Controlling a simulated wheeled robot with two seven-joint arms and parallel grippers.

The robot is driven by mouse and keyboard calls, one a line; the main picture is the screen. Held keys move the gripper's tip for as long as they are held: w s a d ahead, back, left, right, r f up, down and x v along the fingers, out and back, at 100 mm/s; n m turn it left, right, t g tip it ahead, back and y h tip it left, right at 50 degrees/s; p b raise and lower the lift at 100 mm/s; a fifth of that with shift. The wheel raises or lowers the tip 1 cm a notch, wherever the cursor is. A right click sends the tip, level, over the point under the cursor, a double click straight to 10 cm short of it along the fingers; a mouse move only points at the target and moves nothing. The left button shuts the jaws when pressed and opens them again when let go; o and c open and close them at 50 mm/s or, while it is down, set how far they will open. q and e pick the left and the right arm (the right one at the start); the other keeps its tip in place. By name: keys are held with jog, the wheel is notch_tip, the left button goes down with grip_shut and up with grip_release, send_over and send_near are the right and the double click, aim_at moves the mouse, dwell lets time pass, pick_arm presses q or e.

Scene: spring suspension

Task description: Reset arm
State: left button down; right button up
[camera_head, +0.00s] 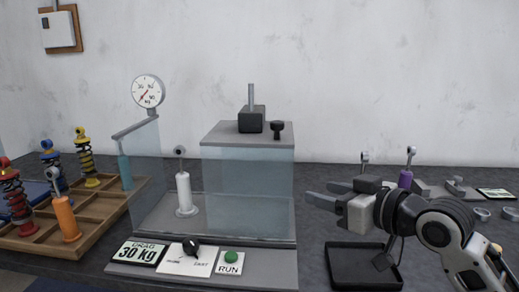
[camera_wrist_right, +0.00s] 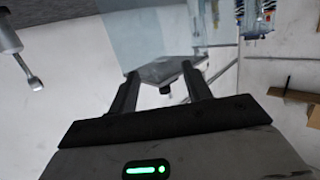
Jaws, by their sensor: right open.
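In the wrist view the two fingers (camera_wrist_right: 165,88) are also apart and empty. My right arm comes in from the lower right. My left gripper does not show in the head view. The test machine (camera_head: 246,135) has glass walls, a dial gauge (camera_head: 148,92) and a white damper (camera_head: 184,192) standing upright inside.
A wooden tray (camera_head: 98,222) at the left holds several coloured shocks and dampers. The front panel has a knob (camera_head: 191,247) and a green RUN button (camera_head: 231,256). A purple damper (camera_head: 406,179) stands behind my right arm. Small grey parts (camera_head: 455,187) lie at the right.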

jog(key=s+f+m+g+h, duration=0.1)
jog(key=s+f+g+h, duration=0.1)
jog(key=s+f, duration=0.7)
jog(key=s+f+m+g+h, duration=0.2)
jog(key=s+f+g+h, duration=0.15)
jog(key=f, duration=0.85)
jog(key=s+d+f+m+g+h, duration=0.1)
jog(key=s+d+f+g+h, duration=0.2)
jog(key=s, duration=0.6)
jog(key=s+d+f+m+g, duration=0.1)
jog(key=s+d+f, duration=0.1)
jog(key=s+f, duration=0.45)
jog(key=w+a+f+t+y, duration=0.2)
jog(key=w+a+f+t, duration=0.1)
jog(key=w+a+t, duration=0.2)
jog(key=shift+a+t+y, duration=0.35)
jog(key=shift+a+t, duration=0.15)
jog(key=shift+t, duration=0.55)
